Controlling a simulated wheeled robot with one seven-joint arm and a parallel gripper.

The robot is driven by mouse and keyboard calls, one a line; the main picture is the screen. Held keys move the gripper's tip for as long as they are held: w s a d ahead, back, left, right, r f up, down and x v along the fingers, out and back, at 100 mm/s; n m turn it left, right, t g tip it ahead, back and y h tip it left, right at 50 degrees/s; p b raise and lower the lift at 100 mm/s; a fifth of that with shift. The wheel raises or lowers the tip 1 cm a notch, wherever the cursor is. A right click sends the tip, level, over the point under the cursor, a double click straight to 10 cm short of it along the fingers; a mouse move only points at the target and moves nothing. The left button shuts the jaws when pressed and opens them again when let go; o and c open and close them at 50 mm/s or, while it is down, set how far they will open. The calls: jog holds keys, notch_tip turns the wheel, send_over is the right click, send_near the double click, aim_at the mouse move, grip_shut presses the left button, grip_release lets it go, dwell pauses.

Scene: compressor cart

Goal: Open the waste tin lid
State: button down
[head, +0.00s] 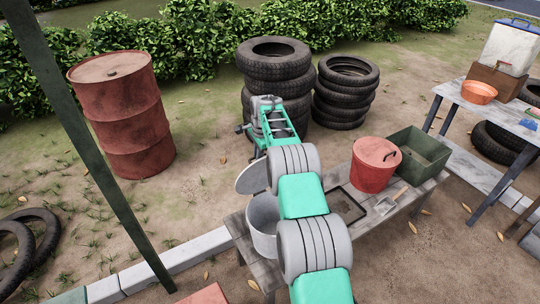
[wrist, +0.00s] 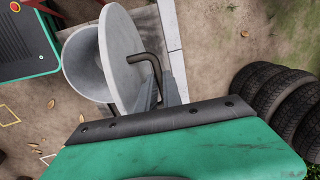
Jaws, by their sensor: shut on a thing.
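The grey waste tin (head: 263,222) stands at the left end of the wooden bench, partly hidden by my arm. Its round grey lid (head: 250,178) is raised and steeply tilted at the tin's far side, leaving the mouth partly uncovered. In the wrist view the lid (wrist: 122,55) stands edge-up beside the tin's open mouth (wrist: 82,65). A dark bent handle (wrist: 152,72) sticks out of the lid's outer face. My gripper (wrist: 157,90) is shut on this handle; its fingertips are mostly hidden behind the dark bar in the wrist view.
On the bench (head: 405,207), a red lidded tin (head: 372,172), a green crate (head: 418,160), a dark tray (head: 346,206) and a scoop (head: 388,205) stand right of my arm. Tyre stacks (head: 275,62) and a rusty drum (head: 125,115) stand behind. The ground left of the tin is open.

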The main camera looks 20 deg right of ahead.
jog(key=shift+w+a+f+p, duration=0.15)
jog(key=shift+w+p, duration=0.3)
jog(key=shift+w, duration=0.25)
jog(key=shift+w+a+p, duration=0.15)
jog(key=shift+w+p, duration=0.3)
jog(key=shift+w, duration=0.2)
jog(key=c, duration=1.7)
grip_release()
jog(key=shift+a, duration=0.2)
jog(key=shift+o, duration=0.7)
jog(key=shift+d, duration=0.1)
jog(key=shift+o, duration=0.3)
jog(key=shift+d, duration=0.2)
notch_tip(320, 180, up, 8)
jog(key=s+b, duration=0.1)
jog(key=shift+s, duration=0.25)
jog(key=shift+d+f, duration=0.1)
jog(key=shift+f, duration=0.05)
jog(key=shift+c, duration=0.4)
